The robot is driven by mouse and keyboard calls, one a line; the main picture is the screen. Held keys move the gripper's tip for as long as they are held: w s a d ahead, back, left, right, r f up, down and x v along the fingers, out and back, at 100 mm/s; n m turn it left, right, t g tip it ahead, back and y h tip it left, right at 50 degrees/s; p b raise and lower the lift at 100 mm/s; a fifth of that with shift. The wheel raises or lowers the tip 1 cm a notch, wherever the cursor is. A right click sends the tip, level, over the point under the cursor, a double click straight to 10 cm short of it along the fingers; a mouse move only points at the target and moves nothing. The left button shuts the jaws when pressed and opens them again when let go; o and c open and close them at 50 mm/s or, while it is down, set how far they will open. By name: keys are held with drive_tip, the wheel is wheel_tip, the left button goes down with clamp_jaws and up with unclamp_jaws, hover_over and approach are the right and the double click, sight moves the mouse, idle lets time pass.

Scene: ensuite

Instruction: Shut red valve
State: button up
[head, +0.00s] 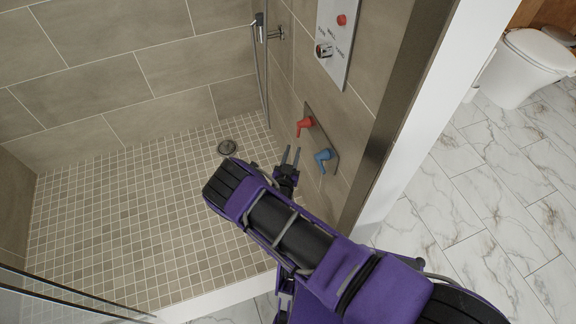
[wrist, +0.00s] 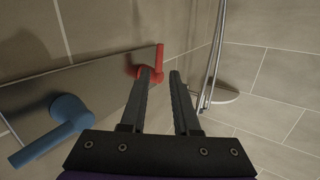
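The red valve (head: 305,124) is a red lever handle on a metal plate on the tiled shower wall, above and left of the blue valve (head: 324,158) in the head view. In the wrist view the red valve (wrist: 152,70) shows just past the left fingertip, which hides part of it. The blue valve (wrist: 58,128) is at lower left there. My gripper (head: 291,156) is open and empty, with a gap between its fingers. In the wrist view my gripper (wrist: 161,75) points toward the red valve. I cannot tell whether the left finger touches it.
A control panel (head: 335,40) with a red knob is higher on the wall. A shower hose (head: 263,80) hangs in the corner. A drain (head: 227,147) lies in the tiled floor (head: 130,220). A white wall edge (head: 425,110) stands right of the shower, with a toilet (head: 530,65) beyond.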

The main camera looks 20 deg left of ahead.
drive_tip(key=s, duration=0.7)
drive_tip(key=shift+s+d+r+p, duration=0.15)
drive_tip(key=shift+d+r+p, duration=0.05)
drive_tip(key=shift+r+p, duration=0.1)
